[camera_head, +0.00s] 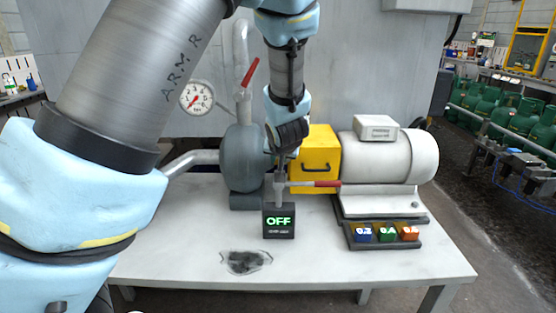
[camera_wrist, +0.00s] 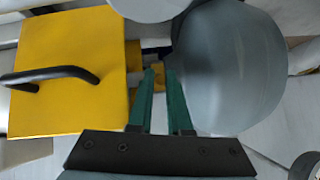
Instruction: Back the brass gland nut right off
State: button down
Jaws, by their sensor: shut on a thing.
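The brass gland nut (camera_wrist: 159,76) shows as a small brass-coloured patch between my fingertips in the wrist view, in the gap between the yellow box and the grey pump body. My gripper (camera_wrist: 163,78) has its green fingers shut on it, reaching in from the front. Most of the nut is hidden by the fingers. In the head view my gripper (camera_head: 281,166) is beside the grey pump body (camera_head: 240,160); the nut cannot be made out there.
A red-handled lever (camera_head: 313,184) stands above a black box (camera_head: 279,221) reading OFF. A dark wet patch (camera_head: 245,262) marks the bench.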

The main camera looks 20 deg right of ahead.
dwell(0.8)
jog(key=f+b, duration=0.1)
jog(key=b, duration=0.2)
jog(key=shift+s+f+t, duration=0.15)
jog(key=shift+f+t, duration=0.15)
jog(key=b, duration=0.2)
jog(key=t+h+b, duration=0.1)
jog(key=b, duration=0.1)
jog(key=shift+s+a+f+t, duration=0.15)
jog(key=shift+f+t, duration=0.15)
jog(key=shift+f, duration=0.05)
jog(key=shift+r, duration=0.1)
jog(key=c, duration=1.1)
grip_release()
jog(key=shift+s, duration=0.1)
